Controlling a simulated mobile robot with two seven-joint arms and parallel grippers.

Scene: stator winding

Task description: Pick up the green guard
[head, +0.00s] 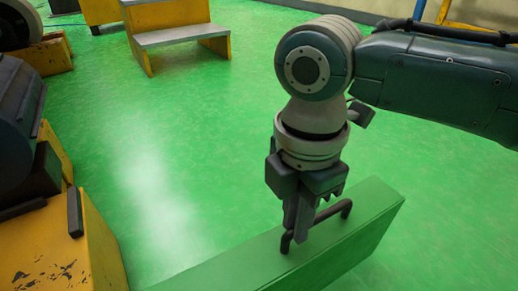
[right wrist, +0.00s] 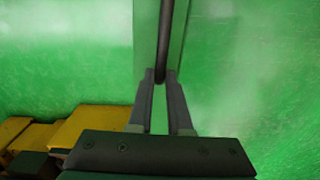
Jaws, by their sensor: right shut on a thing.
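The green guard (head: 349,238) is a long green box-like panel at the bottom of the head view, with a black handle (head: 345,209) on its top edge. My right gripper (head: 300,235) comes down onto the handle from above, and its fingers are shut on it. In the right wrist view the two fingertips (right wrist: 160,78) close on the dark handle bar (right wrist: 165,40), with the guard's green top (right wrist: 146,45) behind it. Part of the handle is hidden by the fingers. I cannot tell whether the guard touches the floor. My left gripper is not in view.
Yellow machinery (head: 75,245) with dark parts stands at the left edge. A yellow step unit with grey treads (head: 180,35) stands at the back. The green floor (head: 150,150) between them is clear. Yellow parts (right wrist: 85,135) also show at lower left in the right wrist view.

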